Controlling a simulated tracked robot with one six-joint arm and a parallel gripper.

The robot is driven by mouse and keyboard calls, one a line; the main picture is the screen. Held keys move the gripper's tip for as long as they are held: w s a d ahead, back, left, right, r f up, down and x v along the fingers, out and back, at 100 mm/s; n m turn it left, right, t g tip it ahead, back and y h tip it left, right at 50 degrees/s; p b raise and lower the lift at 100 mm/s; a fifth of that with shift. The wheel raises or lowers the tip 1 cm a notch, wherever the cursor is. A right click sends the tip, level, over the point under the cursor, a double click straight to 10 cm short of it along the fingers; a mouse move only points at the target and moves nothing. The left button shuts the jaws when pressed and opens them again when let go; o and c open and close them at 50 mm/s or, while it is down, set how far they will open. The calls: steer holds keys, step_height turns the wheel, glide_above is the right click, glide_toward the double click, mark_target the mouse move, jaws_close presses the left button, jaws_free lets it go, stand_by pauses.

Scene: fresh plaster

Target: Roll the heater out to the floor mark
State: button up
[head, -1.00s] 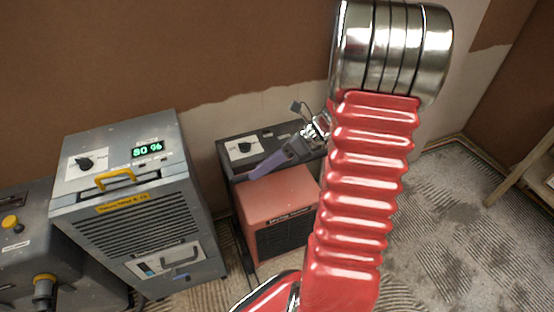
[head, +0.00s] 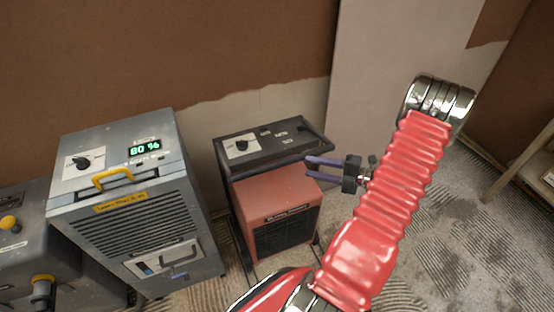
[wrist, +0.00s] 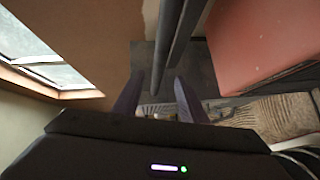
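The heater (head: 278,207) is a red box in a black tubular frame with a dark control panel (head: 262,140) on top. It stands by the wall, right of the grey dehumidifier. My gripper (head: 308,167) is at the heater's upper right, its two purple fingers pointing left and apart. In the wrist view, dark frame tubes (wrist: 168,40) run down towards the gap between the open fingers (wrist: 158,88); I cannot tell whether a tube lies between them. The heater's red side (wrist: 260,45) fills the upper right there. I see no floor mark.
A grey dehumidifier (head: 130,225) with a yellow handle and a display reading 80 % stands left of the heater. Another grey machine (head: 25,245) is at the far left. The plaster-streaked floor (head: 450,220) at right is open. A wooden piece (head: 520,165) leans at the right edge.

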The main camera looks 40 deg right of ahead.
steer(key=shift+w+a, duration=0.1)
steer(key=x, duration=1.3)
steer(key=shift+w, duration=0.25)
steer(key=shift+a+f, duration=0.1)
steer(key=shift+c, duration=0.6)
jaws_close()
steer(key=shift+s+f, duration=0.1)
steer(key=shift+s, duration=0.05)
